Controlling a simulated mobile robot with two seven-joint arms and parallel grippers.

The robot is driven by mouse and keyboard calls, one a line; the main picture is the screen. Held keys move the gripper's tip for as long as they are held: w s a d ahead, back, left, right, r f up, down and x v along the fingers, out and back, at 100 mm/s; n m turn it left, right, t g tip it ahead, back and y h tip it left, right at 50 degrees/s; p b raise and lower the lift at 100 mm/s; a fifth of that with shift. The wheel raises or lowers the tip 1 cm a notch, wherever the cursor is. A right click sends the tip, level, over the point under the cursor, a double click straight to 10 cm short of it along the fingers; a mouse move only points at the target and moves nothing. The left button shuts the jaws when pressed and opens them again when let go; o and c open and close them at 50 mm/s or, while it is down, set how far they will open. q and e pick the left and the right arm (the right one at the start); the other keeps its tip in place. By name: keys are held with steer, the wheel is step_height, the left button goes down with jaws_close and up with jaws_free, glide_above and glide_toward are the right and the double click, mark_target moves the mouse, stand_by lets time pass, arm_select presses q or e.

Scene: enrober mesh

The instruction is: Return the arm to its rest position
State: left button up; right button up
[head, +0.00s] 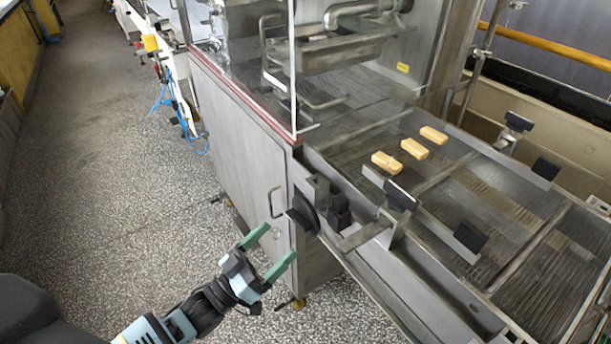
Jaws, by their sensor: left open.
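My left gripper (268,250) shows at the lower middle of the head view, with its arm coming in from the lower left. Its two green fingers are spread apart, with nothing between them. It is in front of the machine's grey cabinet, over the speckled floor as seen here, and left of the mesh conveyor. My right gripper is not in view.
The enrober's mesh belt (379,138) carries several tan bars (414,149). A metal side rail (372,274) with black pads and a black knob (303,214) stands close right of my gripper. The speckled floor (90,190) at left is clear.

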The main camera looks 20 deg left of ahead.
arm_select(q)
steer(key=s+f+g+y+p, duration=0.3)
steer(key=s+f+g+y, duration=0.2)
steer(key=s, duration=0.9)
steer(key=s+f+n+g+y+p, duration=0.1)
steer(key=s+f+g+y+p, duration=0.2)
steer(key=s+f, duration=0.6)
steer(key=s+g+y, duration=0.1)
steer(key=s+g, duration=0.1)
steer(key=s, duration=0.4)
steer(key=shift+s+a+y+p, duration=0.2)
steer(key=shift+y+p, duration=0.1)
steer(key=shift+y, duration=0.1)
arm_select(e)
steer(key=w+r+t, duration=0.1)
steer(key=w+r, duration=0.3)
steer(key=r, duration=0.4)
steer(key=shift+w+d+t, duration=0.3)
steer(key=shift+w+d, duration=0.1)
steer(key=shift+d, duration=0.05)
